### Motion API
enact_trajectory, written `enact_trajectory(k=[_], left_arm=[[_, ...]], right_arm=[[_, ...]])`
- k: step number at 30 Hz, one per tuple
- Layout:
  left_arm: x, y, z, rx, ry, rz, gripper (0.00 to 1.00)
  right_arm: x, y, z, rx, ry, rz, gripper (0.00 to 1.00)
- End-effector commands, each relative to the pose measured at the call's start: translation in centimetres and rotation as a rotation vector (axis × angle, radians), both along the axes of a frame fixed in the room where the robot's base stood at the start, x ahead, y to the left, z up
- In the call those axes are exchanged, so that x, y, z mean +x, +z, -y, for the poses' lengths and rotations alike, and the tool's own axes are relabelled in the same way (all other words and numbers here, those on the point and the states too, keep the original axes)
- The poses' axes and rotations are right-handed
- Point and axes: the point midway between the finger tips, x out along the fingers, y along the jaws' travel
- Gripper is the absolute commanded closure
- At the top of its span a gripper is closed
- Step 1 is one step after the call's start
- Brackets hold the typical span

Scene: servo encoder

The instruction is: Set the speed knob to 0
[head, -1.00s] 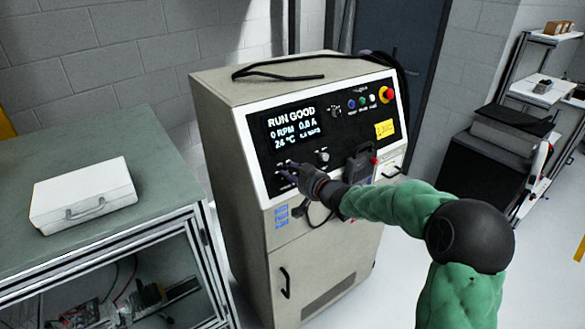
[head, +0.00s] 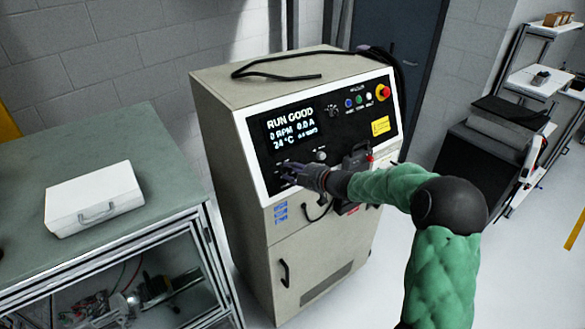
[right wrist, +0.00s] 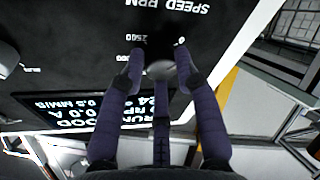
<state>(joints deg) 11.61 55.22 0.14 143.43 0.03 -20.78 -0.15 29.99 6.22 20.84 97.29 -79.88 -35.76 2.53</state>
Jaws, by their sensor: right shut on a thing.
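The speed knob (right wrist: 160,70) shows in the right wrist view, below an upside-down SPEED RPM label and scale marks. In the head view my right gripper (head: 286,169) is at the lower left of the black control panel (head: 352,125) and hides the knob. The knob's pointer cannot be made out. The display (head: 291,126) reads RUN GOOD, 0 RPM, 0.0 A and 24 °C. My left gripper is not in view.
Another knob (head: 320,155) sits close to the right of my gripper. A red emergency button (head: 383,92) is at the panel's upper right. A bench with a white case (head: 95,199) stands at left.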

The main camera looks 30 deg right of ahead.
Motion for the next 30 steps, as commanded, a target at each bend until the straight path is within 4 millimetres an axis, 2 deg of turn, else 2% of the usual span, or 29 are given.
enact_trajectory(k=[1,12,30], left_arm=[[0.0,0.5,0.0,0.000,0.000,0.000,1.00],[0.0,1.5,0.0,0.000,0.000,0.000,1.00],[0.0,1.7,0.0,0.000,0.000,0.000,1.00]], right_arm=[[0.2,1.0,0.1,-0.033,0.016,0.016,1.00],[0.2,0.8,0.0,-0.200,0.095,0.028,1.00],[0.2,0.6,-0.1,-0.238,0.115,0.030,1.00]])
